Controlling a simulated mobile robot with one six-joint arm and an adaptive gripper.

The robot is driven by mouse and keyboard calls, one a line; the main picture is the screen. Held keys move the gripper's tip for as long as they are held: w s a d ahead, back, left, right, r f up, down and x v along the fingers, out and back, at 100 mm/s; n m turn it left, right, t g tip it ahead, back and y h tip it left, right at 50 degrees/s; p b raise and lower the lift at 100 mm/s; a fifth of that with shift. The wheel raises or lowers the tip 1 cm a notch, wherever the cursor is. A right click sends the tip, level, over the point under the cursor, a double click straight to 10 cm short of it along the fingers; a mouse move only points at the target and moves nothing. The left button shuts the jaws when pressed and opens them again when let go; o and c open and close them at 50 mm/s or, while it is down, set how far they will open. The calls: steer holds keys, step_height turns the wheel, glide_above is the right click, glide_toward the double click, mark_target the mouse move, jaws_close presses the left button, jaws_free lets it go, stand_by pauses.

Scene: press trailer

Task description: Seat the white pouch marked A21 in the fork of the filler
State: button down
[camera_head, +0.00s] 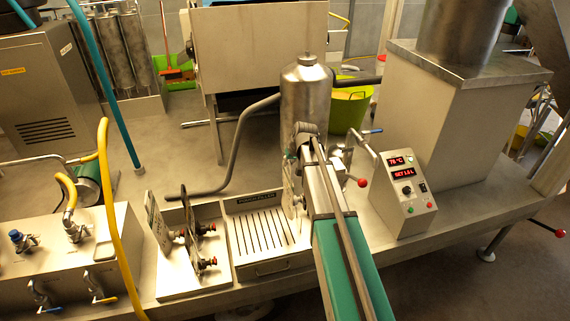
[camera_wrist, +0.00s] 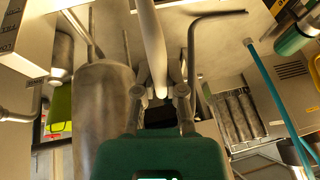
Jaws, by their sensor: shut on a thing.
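My gripper (camera_wrist: 163,92) is shut on a pale, narrow shape in the wrist view, which I take to be the white pouch (camera_wrist: 152,45) seen nearly edge-on. In the head view a strip of the white pouch (camera_head: 290,186) shows left of my arm, above the slotted tray. Its marking cannot be read. The filler is a steel cylinder (camera_head: 305,98) just beyond my gripper; it also stands close by on the left in the wrist view (camera_wrist: 98,112). The fork is hidden behind my arm, and I cannot tell whether the pouch touches it.
A slotted drip tray (camera_head: 262,240) lies below, left of my arm. A rack (camera_head: 190,278) left of it holds pouches with dark and red fittings (camera_head: 160,222). A control box (camera_head: 405,190) and a red-knobbed lever (camera_head: 361,182) stand right. A bent pipe (camera_head: 232,150) reaches left.

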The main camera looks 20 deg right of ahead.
mark_target(288, 183)
steer(key=shift+f, duration=0.25)
steer(key=shift+f+b, duration=5.05)
steer(key=shift+b, duration=0.25)
steer(key=shift+f+b, duration=0.75)
steer(key=c, duration=0.6)
jaws_free()
steer(key=shift+c, duration=0.2)
steer(key=shift+r, duration=0.15)
step_height(288, 183, up, 12)
steer(key=p, duration=1.2)
